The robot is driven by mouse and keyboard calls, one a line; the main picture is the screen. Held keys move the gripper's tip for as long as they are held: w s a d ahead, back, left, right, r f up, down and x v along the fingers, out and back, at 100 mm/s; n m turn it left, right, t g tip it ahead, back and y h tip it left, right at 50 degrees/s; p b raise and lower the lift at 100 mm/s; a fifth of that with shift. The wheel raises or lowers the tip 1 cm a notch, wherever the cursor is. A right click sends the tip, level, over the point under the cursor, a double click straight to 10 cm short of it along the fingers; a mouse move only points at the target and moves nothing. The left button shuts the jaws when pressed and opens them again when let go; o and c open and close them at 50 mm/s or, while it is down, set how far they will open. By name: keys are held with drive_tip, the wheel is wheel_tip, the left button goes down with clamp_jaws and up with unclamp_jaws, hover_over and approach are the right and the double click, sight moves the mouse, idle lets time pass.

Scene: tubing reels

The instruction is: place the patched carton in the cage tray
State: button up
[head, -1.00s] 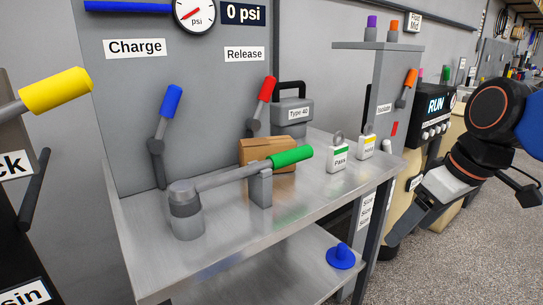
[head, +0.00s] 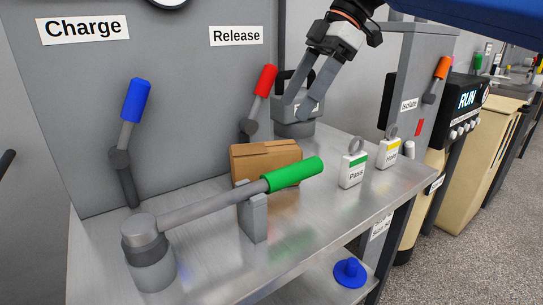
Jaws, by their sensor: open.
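A brown carton (head: 262,158) stands on the steel bench (head: 345,207) in the head view, behind the green-handled lever, which hides part of its front. I cannot make out a patch on its visible sides. My gripper (head: 297,108) is open and empty, pointing down, above and a little right of the carton, in front of the grey Type 40 case (head: 293,128). I cannot see a cage tray in this view.
The green-handled lever (head: 290,173) crosses the bench in front of the carton. Red (head: 266,80) and blue (head: 136,100) levers stand at the back panel. Pass (head: 353,170) and Hold (head: 388,152) tagged blocks stand to the right. A blue knob-like piece (head: 350,272) sits on the lower shelf.

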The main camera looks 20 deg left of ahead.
sight(269, 148)
drive_tip(key=x, duration=1.6)
drive_tip(key=shift+w+a, duration=0.15)
drive_tip(key=shift+a, duration=0.05)
drive_tip(key=shift+a+f, duration=0.2)
drive_tip(key=shift+f, duration=0.35)
drive_tip(key=shift+f, duration=0.2)
drive_tip(key=c, duration=1.6)
